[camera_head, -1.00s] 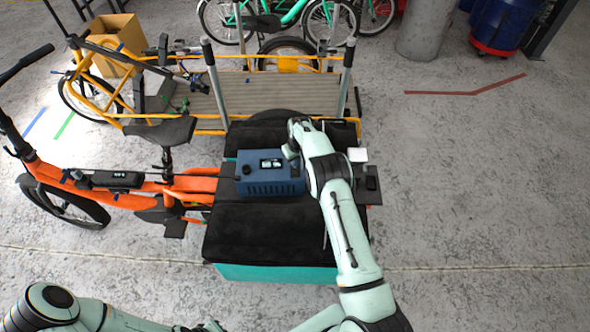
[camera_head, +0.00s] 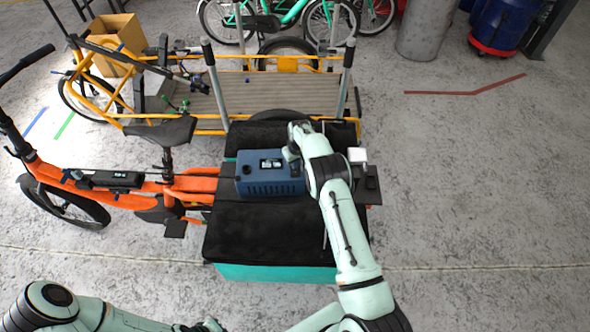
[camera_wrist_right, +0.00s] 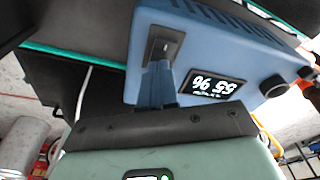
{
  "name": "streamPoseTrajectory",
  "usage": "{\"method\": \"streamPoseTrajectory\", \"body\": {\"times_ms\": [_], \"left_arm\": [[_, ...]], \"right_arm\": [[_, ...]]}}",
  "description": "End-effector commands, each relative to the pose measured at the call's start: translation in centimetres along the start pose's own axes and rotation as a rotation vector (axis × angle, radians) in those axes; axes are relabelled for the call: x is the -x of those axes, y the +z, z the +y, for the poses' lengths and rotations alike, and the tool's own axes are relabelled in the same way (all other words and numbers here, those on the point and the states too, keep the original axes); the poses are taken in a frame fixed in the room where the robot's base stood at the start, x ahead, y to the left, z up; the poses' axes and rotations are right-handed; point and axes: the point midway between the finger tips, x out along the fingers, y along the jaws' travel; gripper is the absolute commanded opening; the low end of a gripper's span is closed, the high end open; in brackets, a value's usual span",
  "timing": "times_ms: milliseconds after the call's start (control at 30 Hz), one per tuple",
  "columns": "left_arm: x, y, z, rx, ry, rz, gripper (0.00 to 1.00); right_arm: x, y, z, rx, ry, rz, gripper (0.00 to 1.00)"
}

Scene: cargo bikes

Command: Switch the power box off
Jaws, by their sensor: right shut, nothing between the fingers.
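The blue power box (camera_head: 270,186) sits on the black top of the orange cargo bike's rear box. In the right wrist view the power box (camera_wrist_right: 195,45) shows a lit display (camera_wrist_right: 214,86) with digits and a dark switch plate (camera_wrist_right: 163,46). My right gripper (camera_head: 291,153) is at the box's top right corner. In the right wrist view its fingers (camera_wrist_right: 158,75) are shut and empty, with the tips at the switch plate and covering part of it. I cannot tell whether they touch the switch. My left arm shows at the bottom left; its gripper is out of view.
The orange cargo bike (camera_head: 195,185) stands around the box, its black seat (camera_head: 165,131) to the left. A yellow cargo bike (camera_head: 210,100) with upright posts stands just behind. The concrete floor to the right (camera_head: 480,190) is clear.

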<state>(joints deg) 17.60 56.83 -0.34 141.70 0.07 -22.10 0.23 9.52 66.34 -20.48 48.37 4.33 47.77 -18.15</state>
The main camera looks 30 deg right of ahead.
Motion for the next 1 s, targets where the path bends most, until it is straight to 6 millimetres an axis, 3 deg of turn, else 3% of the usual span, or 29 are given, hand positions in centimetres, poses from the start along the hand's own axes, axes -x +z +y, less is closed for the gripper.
{"method": "streamPoseTrajectory", "body": {"times_ms": [1000], "left_arm": [[0.8,-0.9,0.6,-0.004,0.004,0.011,0.0]], "right_arm": [[6.8,-1.0,0.0,0.001,-0.001,-0.003,0.0]]}}
